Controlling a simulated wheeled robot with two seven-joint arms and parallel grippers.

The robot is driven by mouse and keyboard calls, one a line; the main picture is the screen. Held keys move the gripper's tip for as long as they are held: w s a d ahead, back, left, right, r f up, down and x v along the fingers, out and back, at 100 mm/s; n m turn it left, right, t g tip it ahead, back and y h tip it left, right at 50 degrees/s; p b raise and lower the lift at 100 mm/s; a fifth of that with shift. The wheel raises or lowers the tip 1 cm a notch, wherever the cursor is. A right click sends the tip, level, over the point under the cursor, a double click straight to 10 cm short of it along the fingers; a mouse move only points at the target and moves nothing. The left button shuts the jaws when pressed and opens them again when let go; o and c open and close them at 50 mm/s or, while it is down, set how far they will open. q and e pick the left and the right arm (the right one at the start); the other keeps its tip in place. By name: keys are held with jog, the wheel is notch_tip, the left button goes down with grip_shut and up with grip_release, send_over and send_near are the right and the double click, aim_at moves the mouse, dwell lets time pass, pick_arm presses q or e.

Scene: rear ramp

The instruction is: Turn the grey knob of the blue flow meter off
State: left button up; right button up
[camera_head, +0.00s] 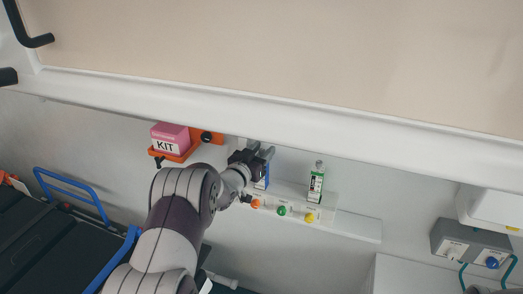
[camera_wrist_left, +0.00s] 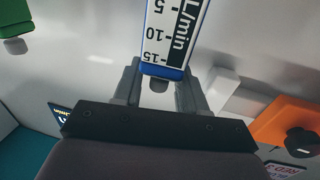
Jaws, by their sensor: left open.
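The blue flow meter (camera_head: 263,181) is on the wall rail in the head view, partly hidden by my left gripper. In the left wrist view the blue flow meter (camera_wrist_left: 176,35) appears upside down, with a white scale marked L/min. Its grey knob (camera_wrist_left: 158,85) shows at the blue end, between my fingers. My left gripper (camera_head: 265,152) is open, with one finger on each side of the knob; the fingertips (camera_wrist_left: 160,82) look apart from it.
A green flow meter (camera_head: 316,184) stands right of the blue one. Orange, green and yellow outlets (camera_head: 282,211) line the rail below. A pink KIT box (camera_head: 170,138) sits in an orange holder on the left. A white ledge (camera_head: 300,127) runs close above the gripper.

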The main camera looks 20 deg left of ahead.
pick_arm(q)
grip_shut()
jog(key=shift+y+b, duration=0.3)
jog(key=shift+b, duration=0.05)
